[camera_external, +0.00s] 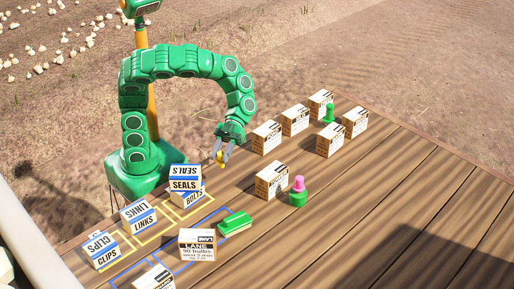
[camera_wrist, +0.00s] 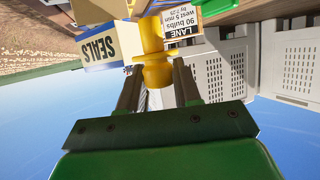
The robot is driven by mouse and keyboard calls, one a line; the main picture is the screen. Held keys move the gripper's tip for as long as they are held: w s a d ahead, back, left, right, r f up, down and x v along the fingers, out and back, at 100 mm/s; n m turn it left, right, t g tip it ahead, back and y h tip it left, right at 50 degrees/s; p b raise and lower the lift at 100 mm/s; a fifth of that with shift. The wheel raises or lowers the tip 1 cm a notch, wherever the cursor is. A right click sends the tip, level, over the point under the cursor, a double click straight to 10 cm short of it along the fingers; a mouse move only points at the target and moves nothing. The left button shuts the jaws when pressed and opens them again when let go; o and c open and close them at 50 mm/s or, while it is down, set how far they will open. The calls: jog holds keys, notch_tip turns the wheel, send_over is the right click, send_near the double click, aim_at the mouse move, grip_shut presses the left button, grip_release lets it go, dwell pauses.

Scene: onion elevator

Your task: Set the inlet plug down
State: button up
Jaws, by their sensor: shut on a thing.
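My gripper (camera_external: 222,154) is shut on a yellow plug (camera_external: 219,158), which I take to be the inlet plug, and holds it above the wooden deck. In the wrist view, the plug (camera_wrist: 154,45) sits between the two fingers of my gripper (camera_wrist: 156,78), with a wide flange and a narrower upper part. Its lower end is partly hidden by the fingers. A pink plug (camera_external: 298,184) stands on a green round base (camera_external: 298,199) to the right. A green fitting (camera_external: 328,113) stands among the boxes at the back right.
The SEALS box (camera_external: 184,184) stands left of and below my gripper, with BOLTS, LINKS (camera_external: 143,227) and CLIPS (camera_external: 103,258) boxes nearby. A green block (camera_external: 235,223) and LANE box (camera_external: 197,245) lie in front. Several cartons (camera_external: 272,180) stand rightward. The right deck (camera_external: 400,215) is clear.

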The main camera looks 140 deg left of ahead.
jog(key=shift+w+a+f, duration=0.15)
jog(key=shift+w+f, duration=0.95)
jog(key=shift+f, duration=0.3)
jog(key=shift+w+a+f, duration=0.15)
jog(key=shift+w+f, duration=0.95)
jog(key=shift+f, duration=1.75)
jog(key=shift+f, duration=0.15)
jog(key=o, duration=1)
